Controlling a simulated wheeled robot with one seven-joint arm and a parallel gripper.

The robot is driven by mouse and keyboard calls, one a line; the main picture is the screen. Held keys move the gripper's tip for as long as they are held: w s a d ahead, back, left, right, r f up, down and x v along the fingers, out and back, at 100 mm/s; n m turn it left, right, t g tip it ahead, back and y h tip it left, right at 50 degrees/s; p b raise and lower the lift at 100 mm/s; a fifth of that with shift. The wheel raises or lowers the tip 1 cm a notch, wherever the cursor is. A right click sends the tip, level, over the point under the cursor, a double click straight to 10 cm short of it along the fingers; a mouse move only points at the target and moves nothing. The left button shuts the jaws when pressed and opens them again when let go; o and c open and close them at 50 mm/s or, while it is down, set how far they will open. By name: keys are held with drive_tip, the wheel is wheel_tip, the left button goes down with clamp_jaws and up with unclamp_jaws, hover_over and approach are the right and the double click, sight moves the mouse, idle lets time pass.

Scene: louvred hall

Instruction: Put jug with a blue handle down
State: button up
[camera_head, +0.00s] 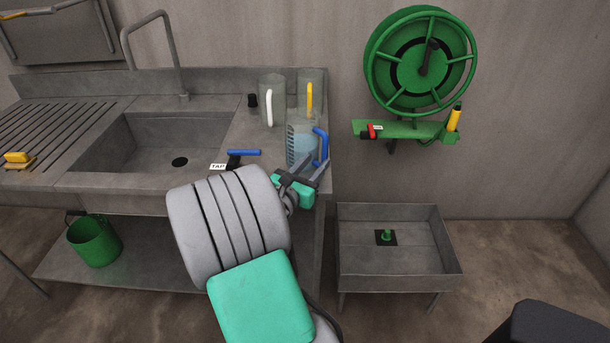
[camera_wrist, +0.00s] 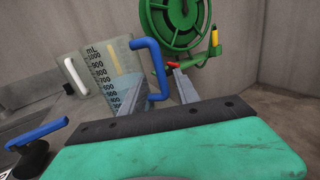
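The clear measuring jug with a blue handle (camera_head: 301,143) stands upright on the right end of the steel counter, holding some bluish water. It also shows in the wrist view (camera_wrist: 113,72), with its scale facing me and its blue handle to the right. My gripper (camera_head: 316,164) is at the counter's right edge, just in front of the handle. In the wrist view its two fingers (camera_wrist: 160,98) are spread, one on each side of the handle's lower part, with a visible gap. I cannot tell how far the fingertips reach past the handle.
A jug with a white handle (camera_head: 272,98) and one with a yellow handle (camera_head: 311,88) stand behind. A blue tap lever (camera_head: 244,152) lies left, by the sink (camera_head: 150,130). A green hose reel (camera_head: 420,60) hangs on the wall above a low steel basin (camera_head: 400,270).

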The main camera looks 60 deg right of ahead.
drive_tip(key=w+a+f+m+t+y, duration=0.1)
drive_tip(key=w+a+f+m+y, duration=0.25)
drive_tip(key=a, duration=0.25)
drive_tip(key=w+a+f+m+t+y, duration=0.1)
drive_tip(key=w+a+f+m+y, duration=0.1)
drive_tip(key=a+f+m, duration=0.3)
drive_tip(key=w+a+f+m+y, duration=0.1)
drive_tip(key=w+a+m+y, duration=0.2)
drive_tip(key=a, duration=0.4)
drive_tip(key=a+r+m+y, duration=0.2)
drive_tip(key=a+m+y, duration=0.4)
drive_tip(key=a, duration=2.2)
drive_tip(key=y, duration=0.3)
drive_tip(key=shift+s+t+y, duration=0.15)
drive_tip(key=shift+t+y, duration=0.2)
drive_tip(key=shift+t, duration=0.05)
